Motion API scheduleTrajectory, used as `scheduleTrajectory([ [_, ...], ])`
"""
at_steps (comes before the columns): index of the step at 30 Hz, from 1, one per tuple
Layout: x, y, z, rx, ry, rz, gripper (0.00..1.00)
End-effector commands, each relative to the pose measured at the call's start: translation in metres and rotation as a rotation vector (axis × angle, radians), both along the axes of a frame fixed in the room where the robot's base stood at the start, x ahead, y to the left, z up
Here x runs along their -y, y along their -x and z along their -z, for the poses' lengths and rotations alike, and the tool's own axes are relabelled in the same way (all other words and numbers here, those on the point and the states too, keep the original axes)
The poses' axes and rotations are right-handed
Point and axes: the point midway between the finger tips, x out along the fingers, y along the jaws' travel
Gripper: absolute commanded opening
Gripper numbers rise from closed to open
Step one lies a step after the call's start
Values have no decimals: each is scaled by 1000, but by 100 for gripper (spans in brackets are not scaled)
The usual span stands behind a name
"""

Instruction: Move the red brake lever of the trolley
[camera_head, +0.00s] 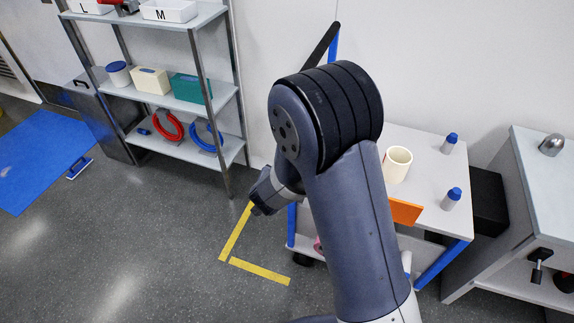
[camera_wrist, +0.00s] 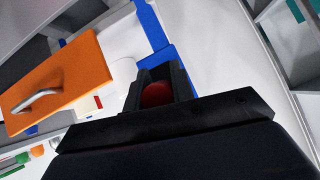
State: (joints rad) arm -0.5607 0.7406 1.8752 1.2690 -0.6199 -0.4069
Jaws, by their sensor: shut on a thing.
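In the wrist view, my gripper (camera_wrist: 158,80) is shut on the red brake lever (camera_wrist: 156,95), whose rounded red part shows between the two dark fingers. A blue trolley post (camera_wrist: 152,28) runs just beyond the fingertips. In the head view, the trolley (camera_head: 430,165) has a white top and blue legs and stands behind my arm. The lever is hidden there, and my fingers cannot be made out at the end of the arm. An orange panel (camera_head: 405,211) is on the trolley; in the wrist view it shows a grey handle at left (camera_wrist: 70,75).
A cream cup (camera_head: 397,164) and two blue-capped bottles (camera_head: 450,143) (camera_head: 451,199) stand on the trolley top. A shelf rack (camera_head: 205,95) is at left, a grey bench (camera_head: 540,185) at right. Yellow floor tape (camera_head: 260,271) marks a corner.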

Motion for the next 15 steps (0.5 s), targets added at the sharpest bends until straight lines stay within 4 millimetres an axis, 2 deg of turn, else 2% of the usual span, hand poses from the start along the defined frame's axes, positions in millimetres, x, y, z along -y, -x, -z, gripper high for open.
scheduleTrajectory([
  [1,1,0,-10,-22,-6,2,0],
  [15,1,0,-21,-189,-67,2,0],
])
